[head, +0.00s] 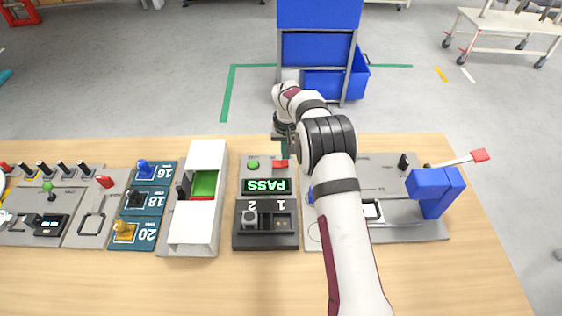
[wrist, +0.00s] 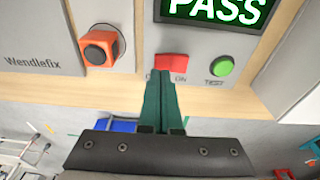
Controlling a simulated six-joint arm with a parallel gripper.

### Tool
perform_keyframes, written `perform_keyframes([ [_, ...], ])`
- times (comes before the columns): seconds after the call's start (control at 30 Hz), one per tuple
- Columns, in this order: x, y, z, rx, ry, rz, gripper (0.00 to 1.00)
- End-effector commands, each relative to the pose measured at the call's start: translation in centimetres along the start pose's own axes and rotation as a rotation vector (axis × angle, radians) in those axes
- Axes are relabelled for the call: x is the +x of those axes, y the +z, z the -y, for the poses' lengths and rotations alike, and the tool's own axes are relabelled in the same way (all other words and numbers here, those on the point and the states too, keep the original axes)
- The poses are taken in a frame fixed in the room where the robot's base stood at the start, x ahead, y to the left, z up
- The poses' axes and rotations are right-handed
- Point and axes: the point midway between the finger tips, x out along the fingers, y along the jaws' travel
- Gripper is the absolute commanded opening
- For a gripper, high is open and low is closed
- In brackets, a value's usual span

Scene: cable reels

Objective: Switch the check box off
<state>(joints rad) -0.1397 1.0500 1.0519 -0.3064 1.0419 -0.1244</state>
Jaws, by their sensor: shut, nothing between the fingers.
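The check box (head: 237,189) is a grey panel with a lit green PASS display (head: 266,186), also bright in the wrist view (wrist: 215,8). On it are a red rocker switch (head: 280,163) and a round green button (head: 252,165). The wrist view shows the red switch (wrist: 172,62) with "ON" printed below its right part; the lettering at its left is mostly covered by my fingers. My gripper (wrist: 160,76) is shut and empty, its green fingertips at the switch's left edge. I cannot tell whether they touch it.
An orange block with a black knob (wrist: 100,46) sits on the neighbouring panel. Beside the box stand a white bin with green and red inside (head: 205,152) and numbered blue plates (head: 145,200). A blue clamp-like block with a lever (head: 437,190) is at right. The table front is clear.

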Motion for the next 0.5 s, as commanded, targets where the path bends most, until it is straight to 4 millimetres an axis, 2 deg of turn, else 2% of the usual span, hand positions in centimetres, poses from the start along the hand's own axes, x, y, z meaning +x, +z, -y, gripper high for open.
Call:
perform_keyframes([
  [0.5,1.5,0.2,0.0,0.000,0.000,0.001,0.00],
])
